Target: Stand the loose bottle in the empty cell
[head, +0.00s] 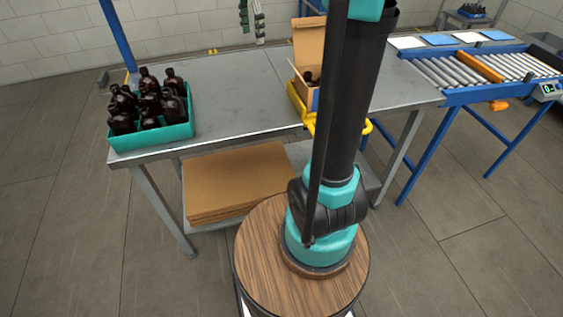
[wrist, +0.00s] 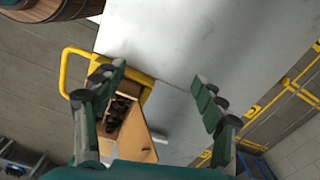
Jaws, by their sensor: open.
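Several dark amber bottles (head: 150,97) stand close together in a teal crate (head: 180,131) at the left of the grey table in the head view. An open cardboard box (head: 309,42) stands in a yellow carrier (head: 300,101), partly behind my arm. Dark bottles (wrist: 118,110) show inside the box (wrist: 137,138) in the wrist view; which one is loose, and any empty cell, I cannot tell. My gripper (wrist: 158,73) is open and empty, its fingers spread above the table and box. The left finger overlaps the box and carrier in the picture. My gripper is outside the head view.
The grey table (head: 235,90) is clear between crate and box. The carrier's yellow handle (wrist: 65,65) sticks out beside the box. Flat cardboard (head: 235,180) lies on the lower shelf. A blue-framed roller conveyor (head: 450,72) stands at the right. A blue post (head: 118,35) rises behind the crate.

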